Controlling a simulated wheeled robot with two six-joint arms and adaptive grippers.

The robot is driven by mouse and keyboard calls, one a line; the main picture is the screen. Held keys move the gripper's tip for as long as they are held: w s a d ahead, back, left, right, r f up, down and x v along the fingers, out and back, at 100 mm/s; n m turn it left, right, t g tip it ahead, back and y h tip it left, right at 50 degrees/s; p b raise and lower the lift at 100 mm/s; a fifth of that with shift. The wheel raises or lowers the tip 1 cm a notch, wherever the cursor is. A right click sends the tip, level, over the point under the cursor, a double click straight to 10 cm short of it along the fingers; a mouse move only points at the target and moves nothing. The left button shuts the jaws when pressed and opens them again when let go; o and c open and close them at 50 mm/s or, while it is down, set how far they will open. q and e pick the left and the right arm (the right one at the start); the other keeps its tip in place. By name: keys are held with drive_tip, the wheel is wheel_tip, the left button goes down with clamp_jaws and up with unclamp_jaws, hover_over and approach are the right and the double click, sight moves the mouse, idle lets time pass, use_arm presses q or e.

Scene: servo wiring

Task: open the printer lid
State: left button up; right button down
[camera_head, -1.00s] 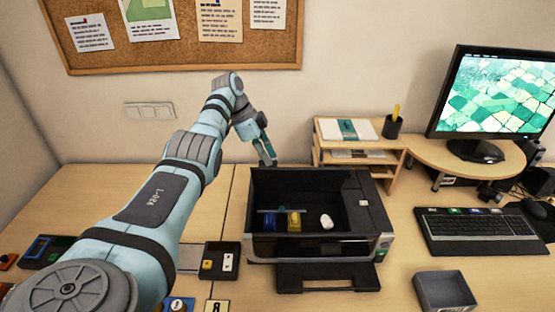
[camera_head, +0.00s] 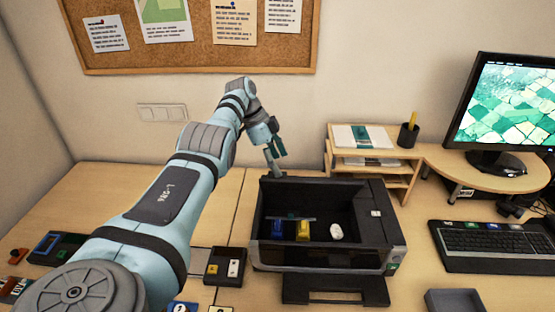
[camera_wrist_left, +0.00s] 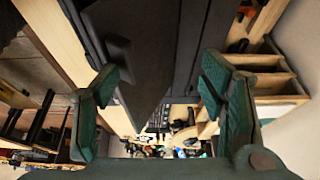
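The black printer (camera_head: 320,258) stands on the desk right of centre in the head view. Its top is open and its inside shows, with a blue and a yellow piece and a white piece (camera_head: 336,231) in it. A dark panel that looks like the raised lid (camera_head: 335,198) stands at the back. My left gripper (camera_head: 276,160) is at the printer's back left corner, by the panel's upper edge. In the left wrist view my left gripper (camera_wrist_left: 160,84) has its fingers apart, with a dark panel (camera_wrist_left: 150,50) beyond and between them. I cannot tell whether they touch it. My right gripper is out of view.
A wooden shelf (camera_head: 375,170) stands behind the printer on the right. A monitor (camera_head: 505,105) and a keyboard (camera_head: 490,245) are farther right.

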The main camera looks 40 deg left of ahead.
use_arm(q)
drive_tip(key=shift+o, duration=1.4)
drive_tip(key=shift+w+a+f, duration=0.25)
drive_tip(key=shift+a+f, duration=0.15)
drive_tip(key=shift+f, duration=0.05)
drive_tip(key=shift+o, duration=0.5)
drive_tip(key=shift+w, duration=0.15)
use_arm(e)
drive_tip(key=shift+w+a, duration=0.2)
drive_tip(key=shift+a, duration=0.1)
use_arm(q)
drive_tip(key=shift+r, duration=0.1)
drive_tip(key=shift+c, duration=0.6)
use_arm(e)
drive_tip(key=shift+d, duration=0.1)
